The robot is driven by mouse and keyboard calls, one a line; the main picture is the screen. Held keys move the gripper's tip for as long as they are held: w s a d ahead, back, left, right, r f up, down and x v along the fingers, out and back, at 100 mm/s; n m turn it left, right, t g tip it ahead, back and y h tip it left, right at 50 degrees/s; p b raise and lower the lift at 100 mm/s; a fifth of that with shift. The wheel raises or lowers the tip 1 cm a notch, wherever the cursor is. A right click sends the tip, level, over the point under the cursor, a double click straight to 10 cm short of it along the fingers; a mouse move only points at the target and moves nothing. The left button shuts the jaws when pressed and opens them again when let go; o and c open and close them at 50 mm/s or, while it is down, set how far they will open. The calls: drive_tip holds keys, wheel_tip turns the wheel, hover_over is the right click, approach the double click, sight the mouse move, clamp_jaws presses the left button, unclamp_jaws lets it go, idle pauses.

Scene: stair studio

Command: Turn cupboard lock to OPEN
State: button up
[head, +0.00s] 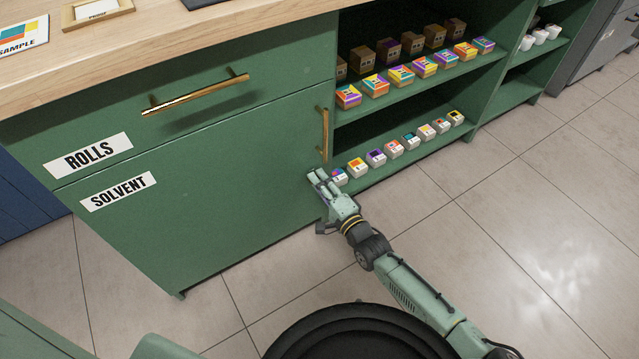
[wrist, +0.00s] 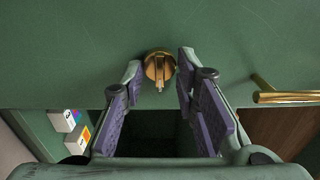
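The cupboard lock (wrist: 158,67) is a round brass knob with a narrow bar across it, upright in the wrist view, on the green door. My gripper (wrist: 160,64) is open, with one purple-padded finger on each side of the knob and a visible gap to it on both sides. No OPEN mark can be read. In the head view my gripper (head: 318,176) is at the right edge of the SOLVENT cupboard door (head: 215,190), low and below its upright brass handle (head: 323,134). The lock is hidden there.
The door's brass handle (wrist: 286,97) is right of my gripper in the wrist view. Open shelves with small boxes (head: 393,148) stand just right of the door. A drawer (head: 110,110) labelled ROLLS is above. The tiled floor (head: 530,230) in front is clear.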

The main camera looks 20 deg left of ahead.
drive_tip(key=o, duration=0.4)
drive_tip(key=v, duration=1.2)
idle(0.3)
